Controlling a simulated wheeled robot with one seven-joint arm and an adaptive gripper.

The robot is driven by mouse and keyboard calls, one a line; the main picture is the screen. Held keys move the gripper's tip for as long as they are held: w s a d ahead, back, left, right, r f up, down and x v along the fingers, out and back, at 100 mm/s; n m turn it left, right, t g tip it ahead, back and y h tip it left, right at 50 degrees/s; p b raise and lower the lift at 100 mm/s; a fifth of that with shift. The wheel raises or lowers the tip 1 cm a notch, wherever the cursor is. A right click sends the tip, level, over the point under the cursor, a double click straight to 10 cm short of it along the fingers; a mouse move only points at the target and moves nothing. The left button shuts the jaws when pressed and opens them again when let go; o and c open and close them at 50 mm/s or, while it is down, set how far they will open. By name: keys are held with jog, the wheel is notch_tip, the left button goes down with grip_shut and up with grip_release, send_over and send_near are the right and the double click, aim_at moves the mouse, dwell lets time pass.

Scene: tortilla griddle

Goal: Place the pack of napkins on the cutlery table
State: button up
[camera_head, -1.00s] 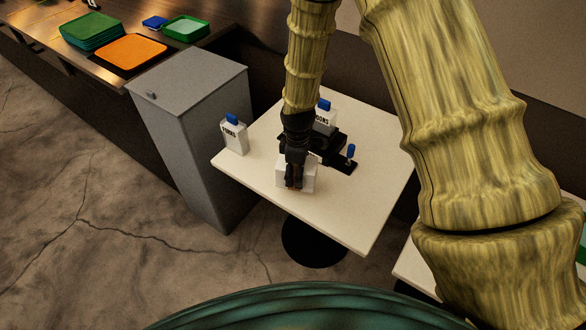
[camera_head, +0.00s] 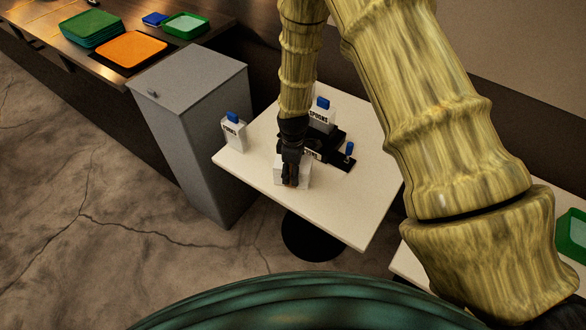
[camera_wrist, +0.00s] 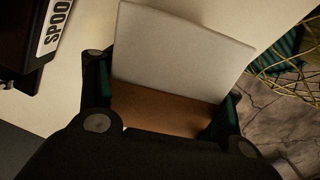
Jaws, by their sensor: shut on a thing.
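The pack of napkins is a white block (camera_head: 304,176) in the head view, at the front part of the white cutlery table (camera_head: 345,215). In the wrist view the pack (camera_wrist: 180,50) shows a white face and a brown side between the fingers. My gripper (camera_head: 290,182) is shut on the pack from above; it also shows in the wrist view (camera_wrist: 165,110). The pack is at or just above the tabletop; I cannot tell whether it touches. My gripper hides part of the pack.
A white forks box (camera_head: 234,135) stands at the table's left corner. A spoons box (camera_head: 323,116) and a black holder (camera_head: 340,160) stand behind my gripper. A grey bin (camera_head: 195,130) is left of the table. The table's front right is clear.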

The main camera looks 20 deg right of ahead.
jog(key=shift+f, duration=0.15)
jog(key=o, duration=1.1)
jog(key=shift+c, duration=0.2)
jog(key=shift+r+b, duration=1.8)
jog(key=shift+r, duration=4.35)
